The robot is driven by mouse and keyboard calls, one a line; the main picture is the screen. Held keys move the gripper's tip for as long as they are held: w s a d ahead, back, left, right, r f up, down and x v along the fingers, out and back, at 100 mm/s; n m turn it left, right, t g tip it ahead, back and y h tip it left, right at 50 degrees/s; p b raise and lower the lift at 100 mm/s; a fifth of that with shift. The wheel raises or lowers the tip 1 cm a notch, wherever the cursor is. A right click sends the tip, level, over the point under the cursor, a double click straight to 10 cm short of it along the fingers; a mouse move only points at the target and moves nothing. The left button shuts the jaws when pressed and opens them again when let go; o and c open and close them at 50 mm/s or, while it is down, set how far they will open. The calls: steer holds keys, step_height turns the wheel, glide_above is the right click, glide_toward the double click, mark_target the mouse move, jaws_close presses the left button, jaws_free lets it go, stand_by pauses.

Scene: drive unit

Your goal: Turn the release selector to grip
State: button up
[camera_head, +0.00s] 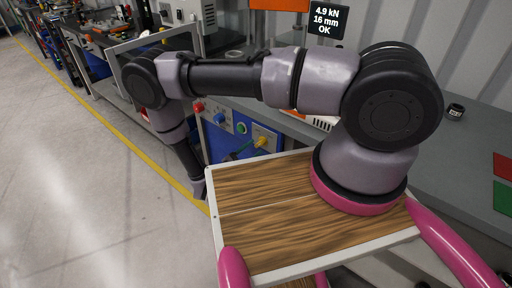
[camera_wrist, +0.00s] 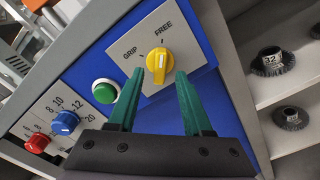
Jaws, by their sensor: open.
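The release selector is a yellow knob (camera_wrist: 158,62) on a pale plate (camera_wrist: 124,48) marked GRIP and FREE. Its raised bar with a white mark points up in the wrist view, toward FREE. My gripper (camera_wrist: 160,74) is open, with its two teal fingers on either side of the knob's lower part. I cannot tell whether they touch it. In the head view the yellow knob (camera_head: 261,142) is on the blue panel, with a teal finger of my gripper (camera_head: 243,149) close to its left. The rest of my gripper is hidden there.
A green button (camera_wrist: 104,91) sits left of the selector plate, with a blue knob (camera_wrist: 66,122) and a red knob (camera_wrist: 37,143) further left. Shelves with dark gears (camera_wrist: 272,61) are at right. A display (camera_head: 327,19) reads 4.9 kN, 16 mm, OK.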

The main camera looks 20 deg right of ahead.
steer(key=shift+x, duration=1.15)
jaws_close()
